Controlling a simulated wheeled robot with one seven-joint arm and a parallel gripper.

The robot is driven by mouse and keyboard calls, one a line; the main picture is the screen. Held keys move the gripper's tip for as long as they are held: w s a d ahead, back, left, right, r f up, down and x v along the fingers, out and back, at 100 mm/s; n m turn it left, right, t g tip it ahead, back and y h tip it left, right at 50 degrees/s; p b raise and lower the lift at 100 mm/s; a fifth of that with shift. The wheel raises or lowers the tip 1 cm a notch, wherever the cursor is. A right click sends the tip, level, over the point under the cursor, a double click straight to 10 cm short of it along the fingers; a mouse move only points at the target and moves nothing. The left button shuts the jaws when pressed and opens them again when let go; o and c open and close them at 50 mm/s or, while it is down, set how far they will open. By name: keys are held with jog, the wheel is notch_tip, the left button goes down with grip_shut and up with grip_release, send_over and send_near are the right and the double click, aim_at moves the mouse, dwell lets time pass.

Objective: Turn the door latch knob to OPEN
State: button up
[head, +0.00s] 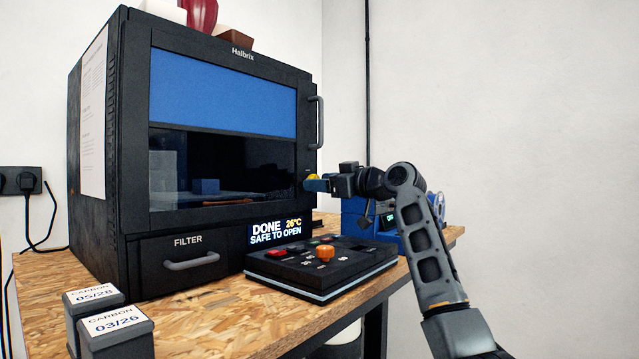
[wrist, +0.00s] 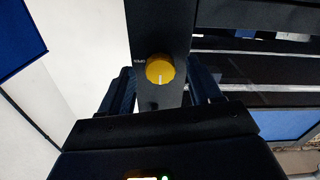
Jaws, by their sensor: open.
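The door latch knob (head: 312,177) is small and yellow, on the right frame of the black Halbrix printer, below the door handle. In the wrist view the yellow knob (wrist: 160,69) has a pale pointer line running toward the bottom of the picture. Small white lettering (wrist: 139,62) sits to its left, too small to read surely. My gripper (head: 318,185) is at the knob in the head view. In the wrist view its open dark-blue fingers (wrist: 162,88) stand left and right of the knob, with gaps visible; I cannot tell how deep they reach.
The printer's display (head: 276,233) reads DONE, 26°C, SAFE TO OPEN. A control box (head: 345,272) with an orange knob (head: 325,253) stands in front. A blue device (head: 357,222) is behind my arm. Two carbon boxes (head: 116,335) sit at the table's front left.

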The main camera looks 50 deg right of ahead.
jog(key=shift+w, duration=0.55)
jog(key=c, duration=1)
